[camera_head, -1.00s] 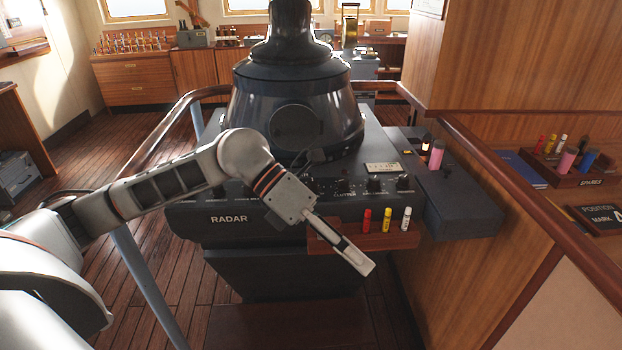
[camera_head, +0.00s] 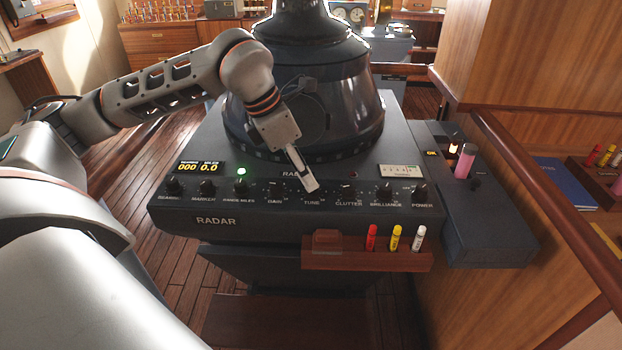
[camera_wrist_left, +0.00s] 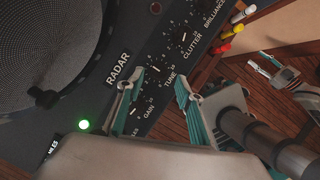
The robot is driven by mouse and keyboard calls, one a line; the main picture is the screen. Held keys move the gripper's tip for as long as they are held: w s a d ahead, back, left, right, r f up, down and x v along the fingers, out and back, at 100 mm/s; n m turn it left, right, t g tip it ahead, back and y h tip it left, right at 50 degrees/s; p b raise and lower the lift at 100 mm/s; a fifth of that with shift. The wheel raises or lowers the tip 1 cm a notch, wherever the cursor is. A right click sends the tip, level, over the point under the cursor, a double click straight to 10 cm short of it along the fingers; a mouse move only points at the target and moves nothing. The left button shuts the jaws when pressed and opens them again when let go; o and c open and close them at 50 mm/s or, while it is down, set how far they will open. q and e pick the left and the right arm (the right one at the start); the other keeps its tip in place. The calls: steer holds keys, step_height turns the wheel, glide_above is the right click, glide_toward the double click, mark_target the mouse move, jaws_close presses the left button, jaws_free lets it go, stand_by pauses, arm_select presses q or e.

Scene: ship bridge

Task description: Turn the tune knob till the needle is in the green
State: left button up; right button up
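The radar console (camera_head: 250,221) carries a row of black knobs. The tune knob (camera_wrist_left: 156,70) shows near my fingertips in the left wrist view. In the head view my left gripper (camera_head: 308,184) covers it, just above the TUNE label. The left gripper also shows in the left wrist view (camera_wrist_left: 158,95), its teal-padded fingers apart with nothing held. I cannot tell whether they touch the knob. A white-faced meter (camera_head: 399,171) sits right of it; its needle and any green band are too small to read. A gripper-like shape, seemingly my right gripper (camera_wrist_left: 284,73), is at the right edge.
The clutter knob (camera_head: 348,192) and gain knob (camera_head: 275,188) flank the tune position closely. The dark radar hood (camera_head: 300,100) rises behind. A wooden tray (camera_head: 340,254) with red, yellow and white markers juts from the front. A green lamp (camera_head: 241,171) is lit.

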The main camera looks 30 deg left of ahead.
arm_select(q)
steer(key=x, duration=0.2)
steer(key=shift+w+d+f, duration=0.1)
steer(key=shift+w+f, duration=0.05)
steer(key=shift+f, duration=0.05)
steer(key=shift+w+d+f, duration=0.15)
steer(key=shift+w+f, duration=0.05)
steer(key=shift+f, duration=0.35)
arm_select(e)
steer(key=shift+w+r, duration=0.75)
steer(key=shift+r, duration=0.05)
arm_select(q)
jaws_close()
arm_select(e)
steer(key=shift+s+f, duration=0.25)
steer(key=shift+f, duration=0.05)
